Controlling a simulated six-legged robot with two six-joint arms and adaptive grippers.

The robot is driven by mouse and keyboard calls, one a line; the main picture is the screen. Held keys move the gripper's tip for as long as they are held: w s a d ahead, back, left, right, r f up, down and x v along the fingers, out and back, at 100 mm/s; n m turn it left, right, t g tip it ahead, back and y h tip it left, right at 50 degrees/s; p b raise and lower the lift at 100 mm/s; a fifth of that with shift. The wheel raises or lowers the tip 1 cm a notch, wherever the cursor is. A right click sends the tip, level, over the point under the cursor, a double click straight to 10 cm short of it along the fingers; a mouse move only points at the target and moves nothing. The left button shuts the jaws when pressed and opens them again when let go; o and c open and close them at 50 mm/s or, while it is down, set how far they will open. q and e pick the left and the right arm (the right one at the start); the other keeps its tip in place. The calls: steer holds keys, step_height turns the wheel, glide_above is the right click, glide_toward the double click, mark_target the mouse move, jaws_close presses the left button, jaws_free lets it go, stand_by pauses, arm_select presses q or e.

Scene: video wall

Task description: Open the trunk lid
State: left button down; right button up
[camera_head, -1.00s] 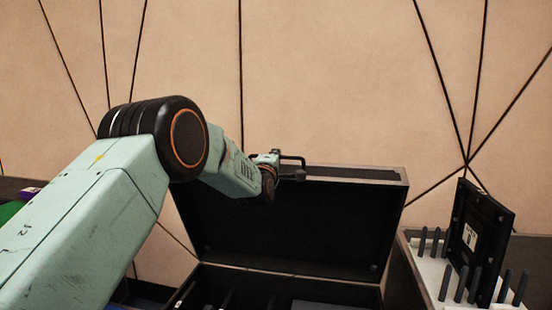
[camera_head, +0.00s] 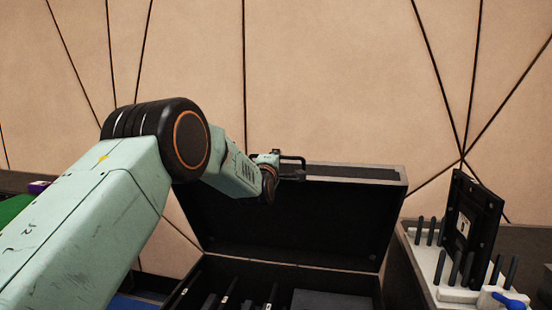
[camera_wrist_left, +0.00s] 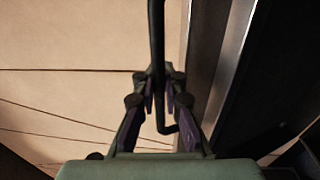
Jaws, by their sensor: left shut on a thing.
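The black trunk (camera_head: 190,292) stands in the middle of the head view with its lid (camera_head: 300,225) raised, the dark inner side facing me. My left gripper (camera_head: 276,163) is at the top left edge of the lid, shut on the black lid handle (camera_head: 293,158). In the left wrist view the gripper fingers (camera_wrist_left: 160,100) close around the handle bar (camera_wrist_left: 157,40), with the lid's metal edge (camera_wrist_left: 229,60) to the right. The fingertips are small and partly hidden in the head view. My right gripper is not in view.
Dark slots and dividers (camera_head: 250,303) show inside the trunk. To the right, a white rack (camera_head: 428,262) with dark pegs holds an upright black panel (camera_head: 472,228). A blue-handled item (camera_head: 488,298) lies at its front. A panelled wall (camera_head: 330,80) stands behind.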

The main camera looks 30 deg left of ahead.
arm_select(q)
steer(key=c, duration=1.4)
jaws_free()
steer(key=shift+c, duration=0.2)
steer(key=v, duration=1.2)
